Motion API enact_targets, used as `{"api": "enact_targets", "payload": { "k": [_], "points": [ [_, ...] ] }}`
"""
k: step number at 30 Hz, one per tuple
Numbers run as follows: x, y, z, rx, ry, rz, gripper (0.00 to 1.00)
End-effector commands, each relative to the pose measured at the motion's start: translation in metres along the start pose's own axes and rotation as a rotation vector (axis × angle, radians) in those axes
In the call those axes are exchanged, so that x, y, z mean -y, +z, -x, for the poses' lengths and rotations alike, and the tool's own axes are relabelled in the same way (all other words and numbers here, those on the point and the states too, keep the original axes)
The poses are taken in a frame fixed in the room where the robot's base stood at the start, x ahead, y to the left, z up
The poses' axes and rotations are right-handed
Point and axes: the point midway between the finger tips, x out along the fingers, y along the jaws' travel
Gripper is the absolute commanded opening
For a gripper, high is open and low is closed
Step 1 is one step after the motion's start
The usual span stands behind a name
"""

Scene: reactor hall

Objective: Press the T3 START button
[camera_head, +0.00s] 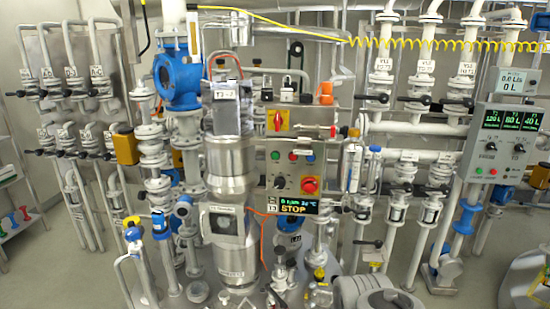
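A grey control panel (295,172) stands upright in the middle of the view, to the right of a steel vessel (230,160) whose label (224,94) seems to read T3. The panel's top row has a green button (275,155), with a red one and a blue one to its right. Lettering at the buttons is too small to read, so I cannot tell for certain which is START. Below are a dial (280,182) and a red emergency-stop knob (310,185) on yellow. The display (292,207) shows STOP.
A red-and-yellow switch (278,120) sits above the panel, and a gas-bottle-like cylinder (352,165) stands to its right. Another control box (500,143) with green displays is at the right. Pipes and valves crowd both sides, with a grey motor-like body (375,292) low in front.

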Motion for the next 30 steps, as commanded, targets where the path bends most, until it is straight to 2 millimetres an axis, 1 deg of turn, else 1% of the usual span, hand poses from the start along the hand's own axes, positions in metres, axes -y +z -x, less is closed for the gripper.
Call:
{"api": "enact_targets", "payload": {
  "k": [1,2,22,23,30],
  "points": [
    [0.0000,0.0000,0.0000,0.000,0.000,0.000,0.59],
    [0.0000,0.0000,0.0000,0.000,0.000,0.000,0.56],
    [0.0000,0.0000,0.0000,0.000,0.000,0.000,0.01],
    [0.0000,0.0000,0.0000,0.000,0.000,0.000,0.00],
    [0.0000,0.0000,0.0000,0.000,0.000,0.000,0.00]
  ]
}}
